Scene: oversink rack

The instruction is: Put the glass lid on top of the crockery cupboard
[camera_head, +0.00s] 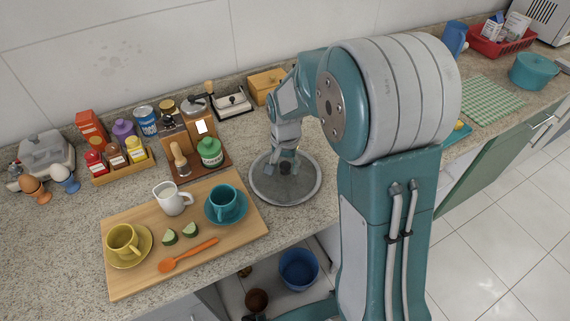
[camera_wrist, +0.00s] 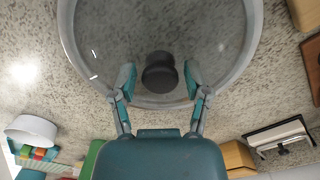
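The glass lid (camera_head: 262,194) lies on the counter to the right of the wooden board, round and clear with a pale rim. Its black knob shows in the wrist view (camera_wrist: 160,74), and its rim (camera_wrist: 90,75) fills the top of that view. My gripper (camera_head: 286,166) is over the lid, pointing down. In the wrist view my gripper (camera_wrist: 158,82) has its fingers apart, one on each side of the knob, with gaps visible. No crockery cupboard top can be made out for sure.
A wooden board (camera_head: 120,284) with a yellow cup, teal cup, white jug and spoon lies left of the lid. A brown rack (camera_head: 222,168) with jars stands behind. Below the counter, an open space holds a blue bowl (camera_head: 299,268). A green checked cloth (camera_head: 483,100) lies far right.

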